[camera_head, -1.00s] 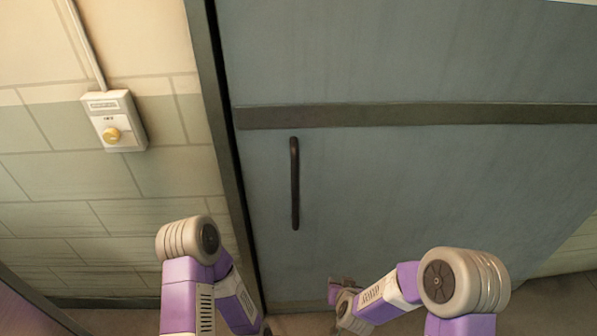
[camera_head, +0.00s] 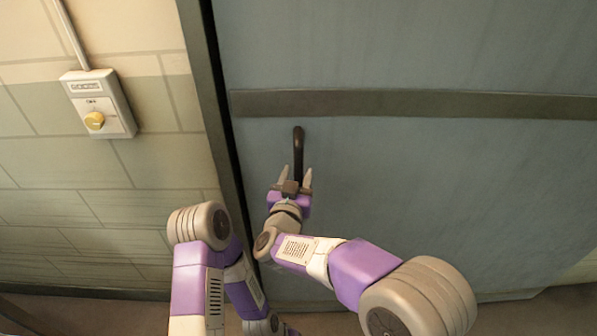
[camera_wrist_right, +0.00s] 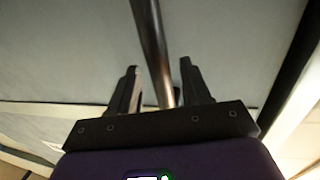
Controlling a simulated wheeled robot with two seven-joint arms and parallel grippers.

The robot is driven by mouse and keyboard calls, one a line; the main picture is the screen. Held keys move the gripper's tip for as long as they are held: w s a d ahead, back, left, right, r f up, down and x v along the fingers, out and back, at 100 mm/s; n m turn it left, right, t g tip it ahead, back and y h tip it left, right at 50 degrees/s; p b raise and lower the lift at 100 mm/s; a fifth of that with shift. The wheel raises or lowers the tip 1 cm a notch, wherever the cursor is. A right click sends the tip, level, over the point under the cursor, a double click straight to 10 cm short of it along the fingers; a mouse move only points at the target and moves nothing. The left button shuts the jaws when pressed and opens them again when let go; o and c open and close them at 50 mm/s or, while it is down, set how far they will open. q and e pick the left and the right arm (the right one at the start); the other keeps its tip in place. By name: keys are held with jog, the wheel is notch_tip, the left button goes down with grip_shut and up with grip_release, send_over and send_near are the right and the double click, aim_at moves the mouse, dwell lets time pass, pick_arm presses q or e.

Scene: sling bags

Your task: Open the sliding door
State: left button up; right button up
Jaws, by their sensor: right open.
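The sliding door (camera_head: 430,190) is a large grey-blue panel with a dark horizontal band, and it stands against the dark frame post at its left edge. Its dark vertical bar handle (camera_head: 298,142) is near that edge. My right gripper (camera_head: 297,172) is open in front of the handle's lower part. In the right wrist view, the handle (camera_wrist_right: 152,45) runs down between the two open fingers (camera_wrist_right: 160,75), with a gap on each side. The handle's lower end is hidden by the gripper in the head view. My left arm hangs low at left; its gripper fingers cannot be made out.
A wall box with a yellow knob (camera_head: 94,120) is on the tiled wall left of the door frame (camera_head: 213,110). A conduit (camera_head: 72,35) runs up from it. The door surface right of the handle is clear.

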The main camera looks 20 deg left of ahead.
jog(key=shift+w+a, duration=0.1)
jog(key=shift+w, duration=0.9)
jog(key=shift+c, duration=0.3)
grip_shut()
